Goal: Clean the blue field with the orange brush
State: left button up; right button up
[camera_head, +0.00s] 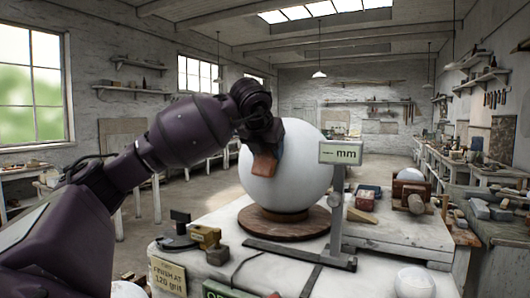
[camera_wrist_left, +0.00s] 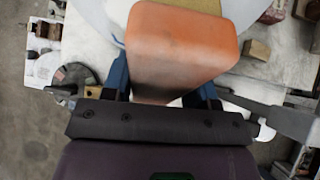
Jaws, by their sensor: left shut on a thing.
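The orange brush (camera_head: 264,165) is held by my left gripper (camera_head: 268,147) at the front of a large white plaster sphere (camera_head: 310,165). In the left wrist view the orange brush (camera_wrist_left: 180,52) fills the space between the blue fingers of my left gripper (camera_wrist_left: 162,88), which is shut on it. A tan strip shows at the brush's far end. The brush overlaps the sphere in the head view; whether it touches is unclear. The sphere rests on a round brown wooden base (camera_head: 285,222). My right gripper is not in view.
A grey gauge stand with an "mm" display (camera_head: 340,153) stands close to the sphere's right. Wooden blocks and a smaller white ball (camera_head: 414,282) are to the right.

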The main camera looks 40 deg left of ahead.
pick_arm(q)
jog(key=shift+w+r+p, duration=0.25)
jog(key=shift+r+p, duration=0.1)
jog(key=shift+r, duration=0.2)
jog(key=shift+w+r+p, duration=0.2)
jog(key=shift+r+p, duration=0.15)
jog(key=shift+r, duration=0.15)
jog(key=shift+f, duration=0.1)
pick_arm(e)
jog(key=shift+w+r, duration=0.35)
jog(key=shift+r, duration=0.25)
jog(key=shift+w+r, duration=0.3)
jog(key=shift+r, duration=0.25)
pick_arm(q)
jog(key=shift+w+a, duration=0.1)
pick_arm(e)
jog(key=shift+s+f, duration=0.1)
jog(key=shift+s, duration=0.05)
pick_arm(q)
jog(key=shift+f, duration=0.3)
jog(key=shift+s+f+b, duration=0.3)
jog(key=shift+f+b, duration=0.25)
jog(key=shift+b, duration=0.1)
jog(key=shift+s+f, duration=0.15)
jog(key=shift+f, duration=0.1)
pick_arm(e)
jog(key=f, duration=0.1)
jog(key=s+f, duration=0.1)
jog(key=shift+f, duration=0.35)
